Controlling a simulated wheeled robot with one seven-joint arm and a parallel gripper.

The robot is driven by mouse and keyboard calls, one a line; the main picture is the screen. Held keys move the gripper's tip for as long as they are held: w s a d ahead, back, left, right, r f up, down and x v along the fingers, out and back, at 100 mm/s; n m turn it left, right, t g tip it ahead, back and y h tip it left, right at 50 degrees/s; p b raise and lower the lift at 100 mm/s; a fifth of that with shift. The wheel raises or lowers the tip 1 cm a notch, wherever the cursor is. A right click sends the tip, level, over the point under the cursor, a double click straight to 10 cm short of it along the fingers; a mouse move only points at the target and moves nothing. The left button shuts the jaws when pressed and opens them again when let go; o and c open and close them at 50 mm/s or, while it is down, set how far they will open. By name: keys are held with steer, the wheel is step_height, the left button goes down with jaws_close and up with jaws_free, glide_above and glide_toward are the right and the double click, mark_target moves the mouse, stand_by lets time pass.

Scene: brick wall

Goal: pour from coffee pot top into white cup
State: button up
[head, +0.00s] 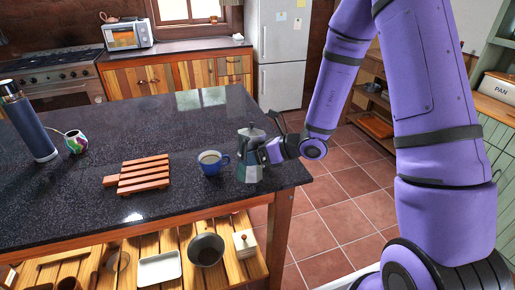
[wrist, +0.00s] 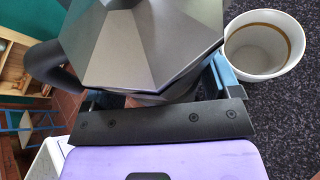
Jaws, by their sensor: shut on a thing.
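The grey metal coffee pot (head: 250,141) is upright near the right end of the dark counter, with a black handle towards the back right. My gripper (head: 262,156) reaches it from the right and is shut on its body. In the wrist view the pot's faceted top (wrist: 140,42) fills the upper middle above my gripper (wrist: 140,98). I cannot tell whether the pot's base touches the counter. A cup (head: 209,166) stands just left of the pot, blue outside in the head view. In the wrist view the cup (wrist: 265,42) shows a pale wall and a brown ring inside.
A wooden slatted trivet (head: 143,174) lies left of the cup. A blue bottle (head: 30,124) and a colourful mug (head: 76,142) stand further left. A pan (head: 206,249) sits on the shelf below. The counter (head: 190,112) behind the cup is clear.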

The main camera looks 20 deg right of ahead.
steer(key=shift+w+d+r+m, duration=0.2)
steer(key=shift+w+r+m, duration=0.1)
steer(key=shift+r, duration=0.1)
steer(key=shift+w+d+m+g+y, duration=0.2)
steer(key=shift+w+m+g+y, duration=0.2)
steer(key=shift+m+g, duration=0.1)
steer(key=shift+w+d+m+g, duration=0.3)
steer(key=shift+w+m, duration=0.15)
steer(key=shift+m, duration=0.05)
stand_by(0.4)
steer(key=shift+w+d+r+m+g+y+p, duration=0.1)
steer(key=shift+w+r+m+g+y+p, duration=0.05)
steer(key=shift+r+m+g+y+p, duration=0.35)
stand_by(0.7)
stand_by(0.4)
steer(key=shift+s+a+f+m+g+y, duration=0.2)
steer(key=shift+m+g+y, duration=0.1)
steer(key=shift+m, duration=0.3)
stand_by(0.7)
